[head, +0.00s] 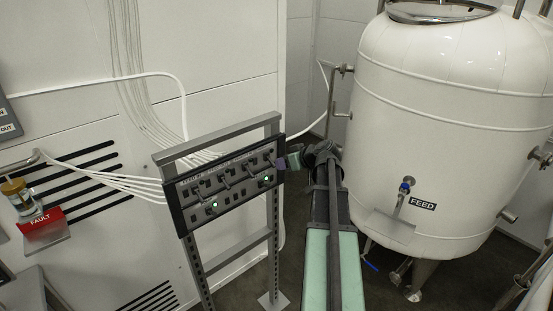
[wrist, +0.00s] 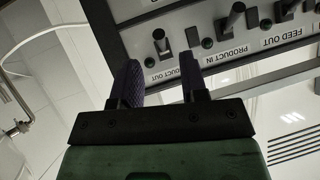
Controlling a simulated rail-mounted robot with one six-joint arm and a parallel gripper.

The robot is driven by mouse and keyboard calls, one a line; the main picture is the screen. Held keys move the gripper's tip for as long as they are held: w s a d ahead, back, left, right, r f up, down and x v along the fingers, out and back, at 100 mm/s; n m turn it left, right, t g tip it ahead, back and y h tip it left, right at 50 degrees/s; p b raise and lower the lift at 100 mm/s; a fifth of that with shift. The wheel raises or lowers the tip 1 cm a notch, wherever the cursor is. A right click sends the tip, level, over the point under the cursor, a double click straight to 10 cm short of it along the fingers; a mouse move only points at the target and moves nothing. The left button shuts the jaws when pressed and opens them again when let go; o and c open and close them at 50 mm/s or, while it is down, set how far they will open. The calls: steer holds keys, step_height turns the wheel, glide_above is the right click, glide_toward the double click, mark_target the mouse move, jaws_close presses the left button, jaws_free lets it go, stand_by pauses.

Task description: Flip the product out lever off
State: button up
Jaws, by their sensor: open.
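The control panel (head: 200,196) stands on a grey metal frame in the head view, with several dark levers. The lever appears just beyond the fingertips, between the two fingers in the picture; no contact shows. In the head view my gripper (head: 283,163) is at the panel's right end, and small details there are hard to tell.
The product in lever (wrist: 234,18) is right of the fingers in the wrist view. The white feed tank (head: 440,130) stands right of my arm. White cables (head: 110,172) run left from the panel. A red fault sign (head: 41,221) is at the far left.

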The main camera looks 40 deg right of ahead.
steer(key=p+v, duration=0.1)
steer(key=v, duration=0.4)
steer(key=shift+p, duration=0.3)
